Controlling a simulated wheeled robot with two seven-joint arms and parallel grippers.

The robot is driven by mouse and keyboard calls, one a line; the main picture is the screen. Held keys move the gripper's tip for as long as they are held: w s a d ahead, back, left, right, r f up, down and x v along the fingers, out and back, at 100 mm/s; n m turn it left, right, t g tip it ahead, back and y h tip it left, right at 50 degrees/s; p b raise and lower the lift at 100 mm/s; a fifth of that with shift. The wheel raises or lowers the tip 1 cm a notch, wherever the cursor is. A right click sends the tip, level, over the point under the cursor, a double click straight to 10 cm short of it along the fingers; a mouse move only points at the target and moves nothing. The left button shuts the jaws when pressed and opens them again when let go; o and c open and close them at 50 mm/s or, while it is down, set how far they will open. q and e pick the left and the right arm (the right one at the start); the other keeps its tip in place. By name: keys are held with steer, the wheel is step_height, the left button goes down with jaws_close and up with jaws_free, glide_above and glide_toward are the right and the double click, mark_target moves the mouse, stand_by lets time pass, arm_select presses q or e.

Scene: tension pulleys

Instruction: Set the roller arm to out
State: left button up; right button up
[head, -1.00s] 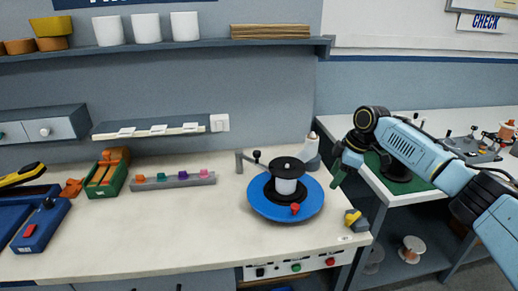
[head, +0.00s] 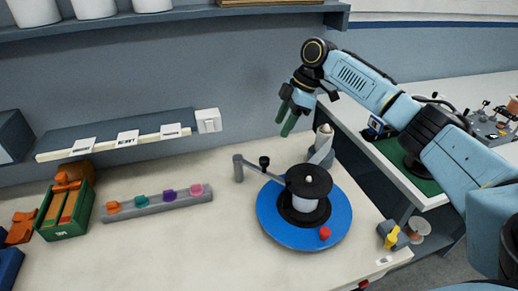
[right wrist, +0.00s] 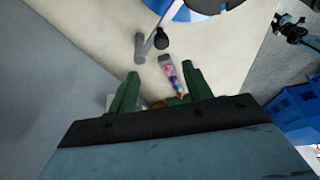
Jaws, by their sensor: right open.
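The roller arm (head: 257,169) is a thin grey bar. It runs from an upright grey post (head: 238,170) toward a black-capped white spool (head: 309,188) on a blue turntable (head: 272,218). A black knob (head: 264,162) stands beside the bar. The bar's far end lies close to the spool; I cannot tell if it touches. My right gripper (head: 286,121) is open and empty, with green fingers, above and behind the arm near the wall. In the right wrist view the post (right wrist: 141,50) and knob (right wrist: 162,39) show beyond the open fingers (right wrist: 160,70).
A grey cone-shaped stand (head: 321,147) is behind the turntable, close to my gripper. A rack with colored pegs (head: 155,205) and a green bin (head: 66,211) lie to the left. A yellow clamp (head: 391,238) sits at the right edge. The bench front is clear.

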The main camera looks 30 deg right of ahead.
glide_toward(266, 159)
steer(key=f, duration=0.2)
steer(key=x, duration=0.3)
steer(key=a+x, duration=0.1)
steer(key=x, duration=0.2)
steer(key=shift+w, duration=0.1)
steer(key=shift+w+a+f, duration=0.1)
steer(key=shift+a+f, duration=0.05)
steer(key=shift+f, duration=0.3)
steer(key=shift+c, duration=0.2)
arm_select(q)
steer(key=s, duration=0.2)
steer(key=shift+s, duration=0.4)
arm_select(e)
jaws_close()
